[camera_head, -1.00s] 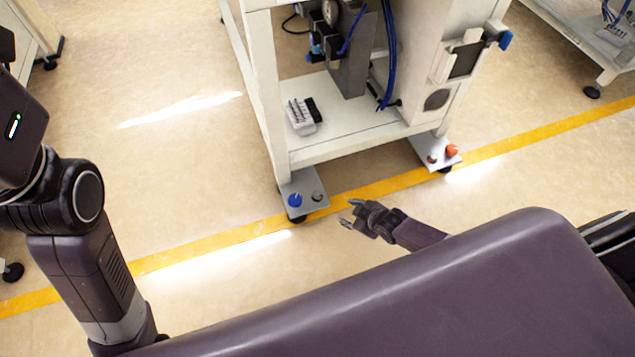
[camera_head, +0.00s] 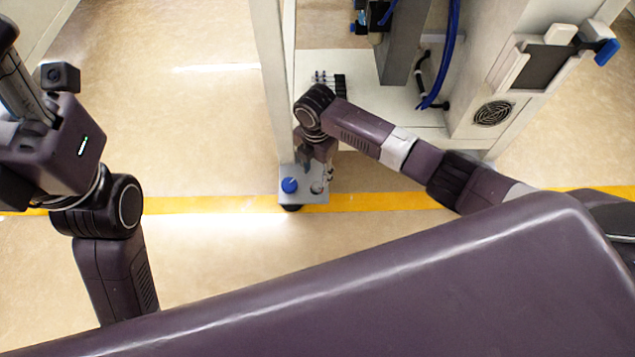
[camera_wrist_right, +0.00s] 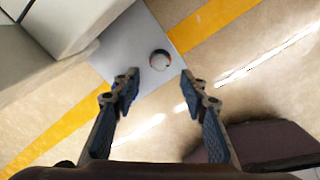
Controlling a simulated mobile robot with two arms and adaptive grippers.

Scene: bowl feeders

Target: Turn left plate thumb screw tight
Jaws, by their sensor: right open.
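The left plate (camera_head: 312,197) is a small grey foot plate at the cabinet's near left leg. A blue knob (camera_head: 289,185) stands on its left part and a small round metal screw (camera_head: 317,187) on its right part. My right gripper (camera_head: 318,170) is over the back of this plate and partly covers it. In the right wrist view my right gripper (camera_wrist_right: 158,82) is open and empty. The round screw (camera_wrist_right: 160,59) shows beyond the gap between its fingertips, on the plate (camera_wrist_right: 150,35). My left arm is at the left edge; its finger state is unclear.
The cabinet's leg (camera_head: 272,80) rises just behind the plate. Its lower shelf (camera_head: 375,118) holds a small rack (camera_head: 328,84) of dark pieces, close to my right wrist. A yellow floor line (camera_head: 220,205) passes by the plate. The floor left of it is clear.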

